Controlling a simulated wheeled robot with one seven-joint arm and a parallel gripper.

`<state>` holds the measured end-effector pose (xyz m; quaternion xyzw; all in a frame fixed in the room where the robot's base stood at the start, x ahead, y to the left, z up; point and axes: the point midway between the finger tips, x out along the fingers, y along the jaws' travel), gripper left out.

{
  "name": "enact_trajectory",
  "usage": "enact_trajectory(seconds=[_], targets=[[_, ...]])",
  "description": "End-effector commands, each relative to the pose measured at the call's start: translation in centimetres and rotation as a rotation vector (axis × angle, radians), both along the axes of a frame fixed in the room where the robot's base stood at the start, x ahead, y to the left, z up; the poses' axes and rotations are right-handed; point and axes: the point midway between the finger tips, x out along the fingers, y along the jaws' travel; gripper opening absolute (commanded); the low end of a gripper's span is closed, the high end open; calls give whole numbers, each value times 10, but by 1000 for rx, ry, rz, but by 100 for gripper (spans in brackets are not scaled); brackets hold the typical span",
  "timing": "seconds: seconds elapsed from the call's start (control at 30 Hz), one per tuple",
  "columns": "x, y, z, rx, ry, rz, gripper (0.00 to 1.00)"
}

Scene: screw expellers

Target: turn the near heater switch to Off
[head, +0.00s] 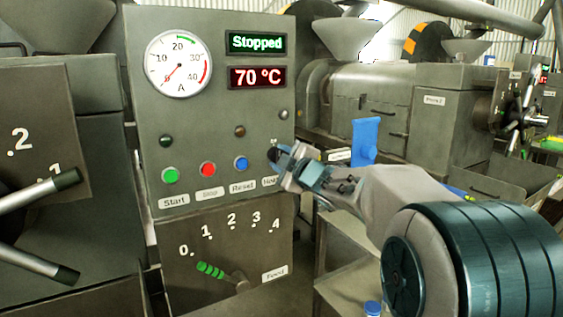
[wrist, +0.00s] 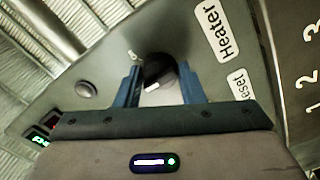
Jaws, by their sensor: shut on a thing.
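The near heater switch (head: 273,155) is a dark round knob at the right edge of the near control panel (head: 215,110), to the right of the blue Reset button. In the wrist view the black knob (wrist: 158,68) sits between the two blue fingers of my gripper (wrist: 160,76), beside the Heater label (wrist: 217,31). My gripper (head: 283,160) is shut on the knob. In the head view the fingers partly hide the knob and its label. I cannot read which position it points to.
The panel displays read Stopped (head: 257,43) and 70 °C (head: 258,77). Green Start (head: 170,175), red Stop (head: 207,169) and blue Reset (head: 241,163) buttons lie left of my gripper. A green-handled Feed lever (head: 211,270) is below. A blue object (head: 365,140) stands behind my arm.

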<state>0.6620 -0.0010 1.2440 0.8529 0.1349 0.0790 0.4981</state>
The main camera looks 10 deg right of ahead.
Motion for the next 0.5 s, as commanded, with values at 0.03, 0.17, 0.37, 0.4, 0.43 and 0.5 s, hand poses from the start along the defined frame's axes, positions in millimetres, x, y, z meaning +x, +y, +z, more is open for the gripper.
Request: enact_trajectory(seconds=[0.03, 0.17, 0.37, 0.4, 0.43, 0.5], targets=[[0, 0, -1, -5, 1, 0, 12], [0, 0, -1, -7, 0, 0, 13], [0, 0, -1, -7, 0, 0, 13], [0, 0, -1, -7, 0, 0, 44], [0, 0, -1, -7, 0, 0, 52], [0, 0, -1, -7, -1, 1, 57]])
